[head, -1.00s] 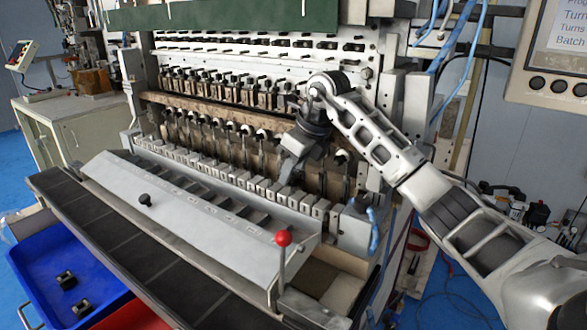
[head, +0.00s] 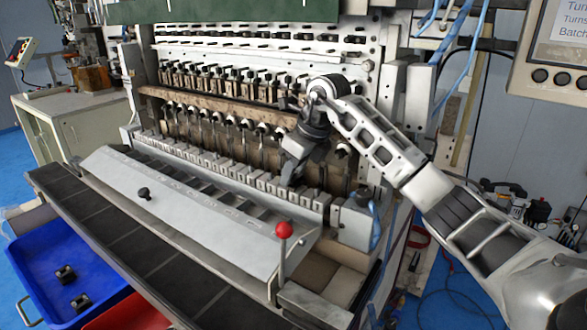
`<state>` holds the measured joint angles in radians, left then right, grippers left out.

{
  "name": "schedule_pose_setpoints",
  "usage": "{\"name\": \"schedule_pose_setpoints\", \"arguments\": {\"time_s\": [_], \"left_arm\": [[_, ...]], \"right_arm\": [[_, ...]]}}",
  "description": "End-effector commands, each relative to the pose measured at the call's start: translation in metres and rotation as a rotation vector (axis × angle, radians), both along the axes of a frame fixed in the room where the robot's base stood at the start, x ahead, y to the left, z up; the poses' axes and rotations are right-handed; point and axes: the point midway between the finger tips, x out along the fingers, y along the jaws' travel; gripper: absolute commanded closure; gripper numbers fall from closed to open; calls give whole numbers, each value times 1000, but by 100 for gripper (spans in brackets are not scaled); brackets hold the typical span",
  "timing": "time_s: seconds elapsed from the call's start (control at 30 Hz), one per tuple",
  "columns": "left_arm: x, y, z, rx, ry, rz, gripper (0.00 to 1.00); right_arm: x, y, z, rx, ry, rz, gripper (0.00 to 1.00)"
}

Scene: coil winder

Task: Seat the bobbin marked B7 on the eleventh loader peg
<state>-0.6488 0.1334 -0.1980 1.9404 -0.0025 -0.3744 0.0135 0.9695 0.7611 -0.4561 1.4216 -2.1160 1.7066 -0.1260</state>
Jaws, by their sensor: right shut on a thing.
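My right gripper (head: 289,178) reaches in from the right and points down at the right part of the loader row (head: 215,172), a line of pale blocks along the front of the winder. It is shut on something. The held thing is too small and too hidden by the dark fingers to make out, and no B7 mark is legible. The fingertips are at or just above the row; I cannot tell whether they touch. Single pegs and their numbers cannot be read at this size. My left gripper is not in view.
A sloped grey cover (head: 190,210) with a black knob lies before the row. A red-ball lever (head: 283,230) stands at its right end. A blue bin (head: 50,262) at lower left holds two dark parts. A control screen (head: 560,45) hangs at upper right.

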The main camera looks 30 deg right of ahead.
Motion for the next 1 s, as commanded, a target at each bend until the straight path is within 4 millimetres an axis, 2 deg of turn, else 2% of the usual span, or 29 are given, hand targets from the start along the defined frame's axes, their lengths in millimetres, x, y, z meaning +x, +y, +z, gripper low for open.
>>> {"name": "schedule_pose_setpoints", "arguments": {"time_s": [0.33, 0.37, 0.43, 0.83, 1.0], "left_arm": [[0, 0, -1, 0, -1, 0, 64], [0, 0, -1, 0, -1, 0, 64], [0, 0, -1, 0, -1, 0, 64], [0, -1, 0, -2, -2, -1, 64], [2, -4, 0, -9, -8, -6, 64]], "right_arm": [[0, 0, -3, 0, 1, 0, 88], [0, 0, -4, 0, 1, 0, 61], [0, 0, -4, -1, 2, 0, 42], [0, 0, -3, 0, 0, 0, 41], [-10, -5, 25, -3, -7, -1, 41]]}}
